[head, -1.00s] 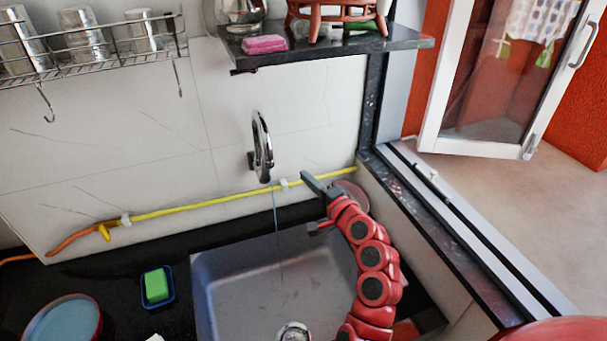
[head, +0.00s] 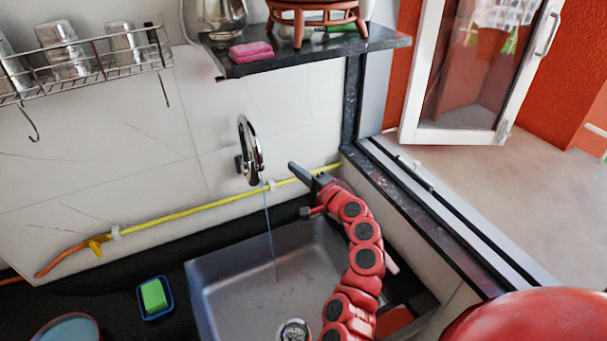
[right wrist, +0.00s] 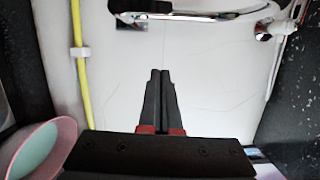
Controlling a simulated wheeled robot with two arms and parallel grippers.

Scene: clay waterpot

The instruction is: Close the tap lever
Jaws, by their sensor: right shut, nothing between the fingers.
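The chrome tap (head: 250,152) is on the tiled wall above the sink. A thin stream of water (head: 270,235) runs from its spout into the sink. In the right wrist view the tap (right wrist: 185,14) crosses the top, with a chrome part (right wrist: 266,30) at its right end; I cannot tell for certain which part is the lever. My right gripper (head: 293,167) is to the right of the tap, apart from it. In the right wrist view its fingers (right wrist: 160,74) are together and empty, pointing at the tap. My left gripper is not in view.
A yellow hose (head: 190,212) runs along the wall below the tap. A dark shelf (head: 310,50) juts out above. The steel sink (head: 235,290) is below, with a green sponge in a blue dish (head: 154,297) beside it. The window ledge (head: 430,215) bounds the right.

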